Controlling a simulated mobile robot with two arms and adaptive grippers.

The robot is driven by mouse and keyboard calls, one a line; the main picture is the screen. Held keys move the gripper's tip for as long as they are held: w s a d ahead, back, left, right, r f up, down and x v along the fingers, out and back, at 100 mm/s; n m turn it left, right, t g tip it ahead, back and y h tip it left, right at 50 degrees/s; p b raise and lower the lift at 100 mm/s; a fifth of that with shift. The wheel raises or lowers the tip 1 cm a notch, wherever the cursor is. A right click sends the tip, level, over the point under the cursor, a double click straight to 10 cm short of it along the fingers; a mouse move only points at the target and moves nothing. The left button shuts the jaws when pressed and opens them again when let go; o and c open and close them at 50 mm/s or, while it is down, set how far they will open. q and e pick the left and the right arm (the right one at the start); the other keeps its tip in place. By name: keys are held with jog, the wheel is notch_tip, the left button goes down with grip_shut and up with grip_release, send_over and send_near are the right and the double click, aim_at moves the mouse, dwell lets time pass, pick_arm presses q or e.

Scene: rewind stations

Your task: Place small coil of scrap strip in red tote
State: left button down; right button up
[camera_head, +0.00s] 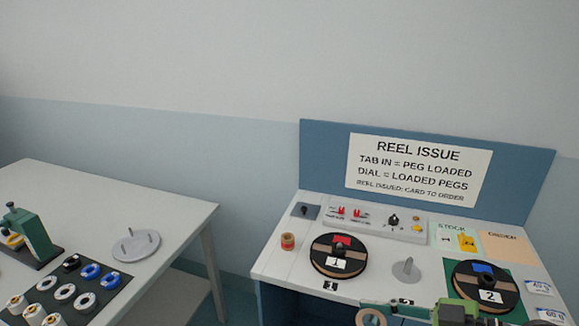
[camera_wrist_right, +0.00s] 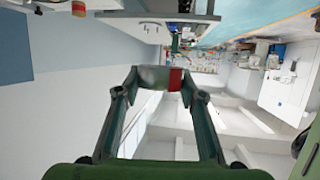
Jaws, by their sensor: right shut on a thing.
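My right gripper (camera_head: 374,310) is at the bottom edge of the head view, in front of the desk. No red tote can be made out in either view. My left gripper is not in view.
The white desk (camera_head: 275,262) holds reel 1 (camera_head: 325,267), reel 2 (camera_head: 470,293), a grey peg plate (camera_head: 407,271), a small orange roll (camera_head: 288,241) and a control panel (camera_head: 375,220). The left table (camera_head: 175,217) holds a green device (camera_head: 35,238) and several small rolls. A gap separates them.

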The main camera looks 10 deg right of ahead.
aim_at(370, 319)
jog(key=w+d+f+m+t+h, duration=0.2)
jog(key=w+m+h, duration=0.2)
jog(key=w, duration=0.1)
jog(key=w+d+f+m+t+h, duration=0.3)
jog(key=w+m+h, duration=0.2)
jog(key=w, duration=0.1)
jog(key=shift+f+t, duration=0.15)
jog(key=shift+t, duration=0.15)
jog(key=shift+w, duration=0.1)
dwell(0.3)
